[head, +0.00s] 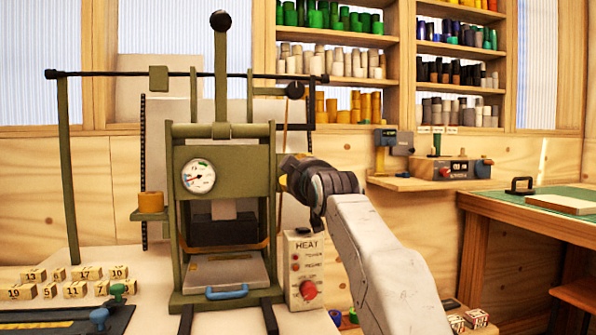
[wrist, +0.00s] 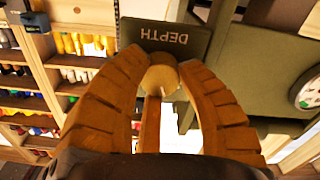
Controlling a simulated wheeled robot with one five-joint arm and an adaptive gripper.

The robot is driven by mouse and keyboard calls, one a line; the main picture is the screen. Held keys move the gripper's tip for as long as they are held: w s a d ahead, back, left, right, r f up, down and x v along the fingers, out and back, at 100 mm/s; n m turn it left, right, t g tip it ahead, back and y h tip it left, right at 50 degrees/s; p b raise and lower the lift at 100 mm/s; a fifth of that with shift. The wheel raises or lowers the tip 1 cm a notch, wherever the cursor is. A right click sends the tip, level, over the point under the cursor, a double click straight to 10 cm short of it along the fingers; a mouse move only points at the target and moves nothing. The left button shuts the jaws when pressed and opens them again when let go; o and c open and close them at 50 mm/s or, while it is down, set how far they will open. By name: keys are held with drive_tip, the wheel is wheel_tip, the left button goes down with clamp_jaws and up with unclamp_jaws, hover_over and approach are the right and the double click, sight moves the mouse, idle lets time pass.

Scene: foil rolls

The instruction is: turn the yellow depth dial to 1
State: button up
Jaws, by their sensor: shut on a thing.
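In the wrist view the yellow depth dial (wrist: 160,80) is a round knob with a pale mark on its face. It sits just below a dark green plate (wrist: 190,40) with the word DEPTH, which appears upside down. My gripper (wrist: 163,76) is shut on the dial, one orange finger on each side. In the head view my gripper (head: 290,172) is at the right side of the green press (head: 222,132), and the dial is hidden behind it. I cannot read any numbers around the dial, so its setting is unclear.
The press carries a round gauge (head: 198,176) and a tall lever (head: 221,60). A HEAT box (head: 304,268) with a red knob stands below my arm. Numbered blocks (head: 75,289) lie at the left. A wooden wall shelf (head: 440,182) holds small devices at the right.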

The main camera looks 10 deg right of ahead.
drive_tip(key=n+p, duration=0.1)
drive_tip(key=n, duration=0.4)
drive_tip(key=shift+r, duration=0.15)
drive_tip(key=shift+n+p, duration=0.3)
drive_tip(key=shift+n, duration=0.1)
drive_tip(key=o, duration=1.2)
drive_tip(key=shift+o, duration=0.2)
drive_tip(key=shift+s, duration=0.1)
drive_tip(key=s, duration=1.1)
drive_tip(key=shift+s, duration=0.4)
